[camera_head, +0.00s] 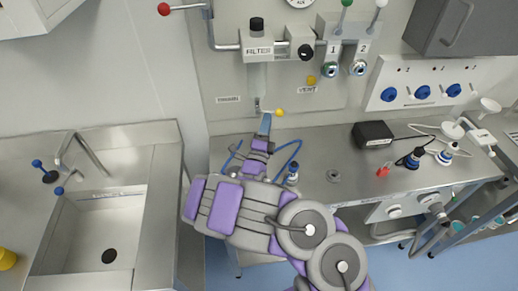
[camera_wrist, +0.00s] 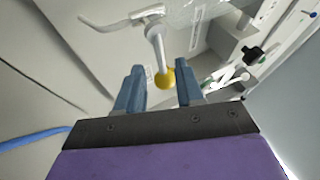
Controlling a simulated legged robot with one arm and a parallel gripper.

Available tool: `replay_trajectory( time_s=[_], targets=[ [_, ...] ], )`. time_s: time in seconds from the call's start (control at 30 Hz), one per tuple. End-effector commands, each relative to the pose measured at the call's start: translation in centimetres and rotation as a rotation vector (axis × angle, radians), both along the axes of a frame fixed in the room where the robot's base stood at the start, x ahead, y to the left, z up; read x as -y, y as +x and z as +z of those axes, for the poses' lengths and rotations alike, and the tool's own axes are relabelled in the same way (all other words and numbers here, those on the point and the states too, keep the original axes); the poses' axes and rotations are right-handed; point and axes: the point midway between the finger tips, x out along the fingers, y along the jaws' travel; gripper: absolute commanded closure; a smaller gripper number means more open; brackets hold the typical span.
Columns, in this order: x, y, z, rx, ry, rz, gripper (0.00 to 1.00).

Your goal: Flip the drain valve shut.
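A drain valve with a yellow ball knob (camera_head: 279,113) is low on the wall panel, below the clear filter bowl. In the wrist view, the yellow knob (camera_wrist: 165,79) ends a pale lever that runs up to a metal pipe fitting (camera_wrist: 148,13). My gripper (camera_head: 265,124) is raised at the panel, just left of and below the knob. In the wrist view, its two blue fingers (camera_wrist: 160,76) are apart, with the knob showing between their tips. I cannot tell whether either finger touches it.
The filter unit (camera_head: 257,45) and pipes are above, with a yellow button (camera_head: 311,80) to the right. A steel bench (camera_head: 330,160) below bears a black box (camera_head: 373,134) and small fittings. A sink (camera_head: 105,225) is at left. A blue hose (camera_wrist: 35,137) shows in the wrist view.

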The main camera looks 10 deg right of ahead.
Motion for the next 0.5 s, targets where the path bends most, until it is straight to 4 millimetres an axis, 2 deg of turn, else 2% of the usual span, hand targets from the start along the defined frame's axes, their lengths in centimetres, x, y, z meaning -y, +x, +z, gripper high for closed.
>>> replay_trajectory(
  time_s=[0.3,0.5],
  targets=[
    [-2.5,-5.4,-2.7,-0.006,0.0,0.004,0.63],
    [-3.5,-7.8,-4.1,-0.007,0.0,0.001,0.63]
  ],
)
